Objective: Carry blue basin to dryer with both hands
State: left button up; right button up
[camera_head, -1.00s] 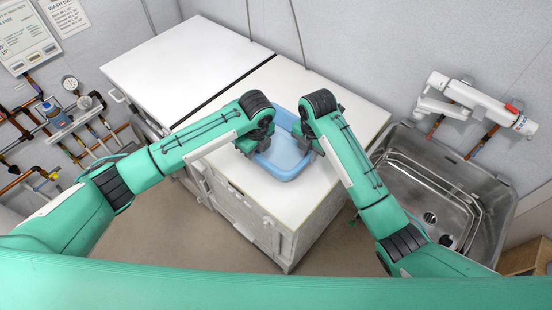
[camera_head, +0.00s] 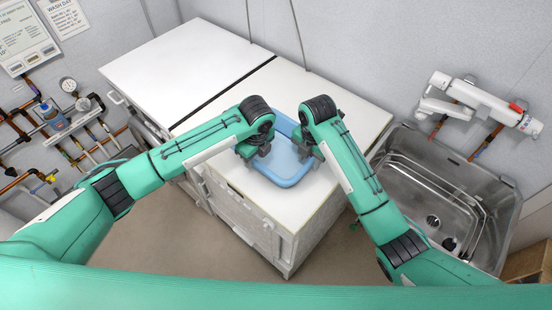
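The blue basin (camera_head: 287,172) sits on or just above the white top of the nearer right machine (camera_head: 330,107), close to its front edge; I cannot tell whether it touches. My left gripper (camera_head: 250,152) is at the basin's left rim. My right gripper (camera_head: 306,147) is at its right rim. Both hands point down, and their fingers are small and partly hidden by the wrists, so I cannot see whether they close on the rim. The basin looks roughly level, and its far part is partly hidden between the wrists.
A second white machine top (camera_head: 185,65) adjoins on the left, across a dark seam. A steel sink (camera_head: 440,185) stands close on the right, with a white tap unit (camera_head: 485,103) on the wall above. Pipes and a gauge (camera_head: 68,85) line the left wall. Bare floor lies in front.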

jog(key=shift+r, duration=0.25)
pick_arm(q)
notch_tip(320, 180, up, 12)
jog(key=d, duration=0.1)
jog(key=shift+s, duration=0.45)
pick_arm(e)
notch_tip(320, 180, up, 12)
jog(key=shift+f, duration=0.25)
pick_arm(q)
jog(key=shift+f, duration=0.1)
